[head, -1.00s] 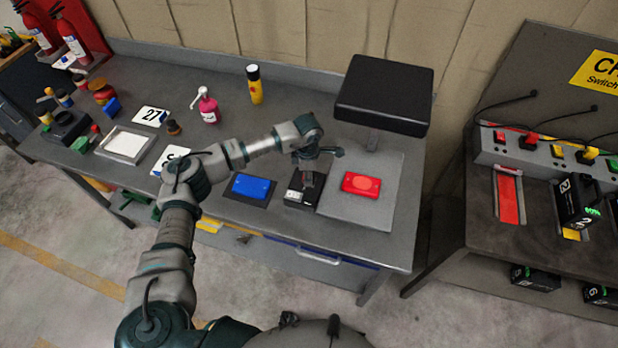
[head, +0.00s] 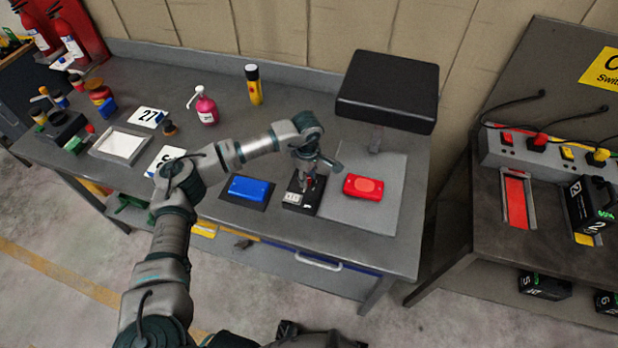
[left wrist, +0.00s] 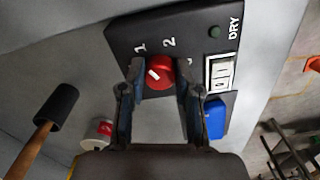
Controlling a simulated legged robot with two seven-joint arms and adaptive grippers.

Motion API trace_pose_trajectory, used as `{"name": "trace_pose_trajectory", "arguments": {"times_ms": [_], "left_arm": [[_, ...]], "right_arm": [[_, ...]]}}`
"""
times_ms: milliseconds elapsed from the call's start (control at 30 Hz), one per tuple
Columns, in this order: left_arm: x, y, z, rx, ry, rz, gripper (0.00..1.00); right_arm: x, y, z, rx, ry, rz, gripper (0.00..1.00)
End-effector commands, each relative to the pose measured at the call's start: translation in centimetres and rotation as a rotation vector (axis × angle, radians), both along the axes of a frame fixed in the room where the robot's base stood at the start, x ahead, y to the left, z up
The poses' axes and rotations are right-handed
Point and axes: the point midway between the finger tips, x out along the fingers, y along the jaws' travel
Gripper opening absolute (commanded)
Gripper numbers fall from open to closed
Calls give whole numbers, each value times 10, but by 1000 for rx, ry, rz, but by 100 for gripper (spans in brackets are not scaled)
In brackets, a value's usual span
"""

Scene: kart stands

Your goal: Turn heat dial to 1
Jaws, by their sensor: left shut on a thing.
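The black control box (head: 300,199) sits on the bench between a blue pad and a red pad. In the left wrist view, the box (left wrist: 120,38) carries a red heat dial (left wrist: 160,70). The labels 1 and 2 show beside the dial; a third label is mostly hidden by a finger. The dial's white mark is on its left side in that picture, on the label 1 side. My left gripper (left wrist: 161,80) has its fingers on either side of the dial and is shut on it. In the head view, my left gripper (head: 310,172) is above the box. My right gripper is out of view.
The blue block (head: 249,189) is left of the box and the red block (head: 363,187) right of it, beneath a black-topped press (head: 388,88). A pink bottle (head: 205,106) and a yellow-black canister (head: 254,86) stand behind. A white switch (left wrist: 222,73) is beside the dial.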

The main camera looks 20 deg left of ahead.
Motion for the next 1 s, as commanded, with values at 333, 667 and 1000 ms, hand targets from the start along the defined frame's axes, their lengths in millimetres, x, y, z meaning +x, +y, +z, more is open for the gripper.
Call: {"name": "trace_pose_trajectory", "arguments": {"times_ms": [333,667,1000], "left_arm": [[2,5,0,8,-4,2,0],[1,2,1,5,-4,-1,57],[2,0,22,4,-7,-3,57]], "right_arm": [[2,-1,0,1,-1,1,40],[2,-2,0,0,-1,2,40],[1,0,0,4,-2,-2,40]]}}
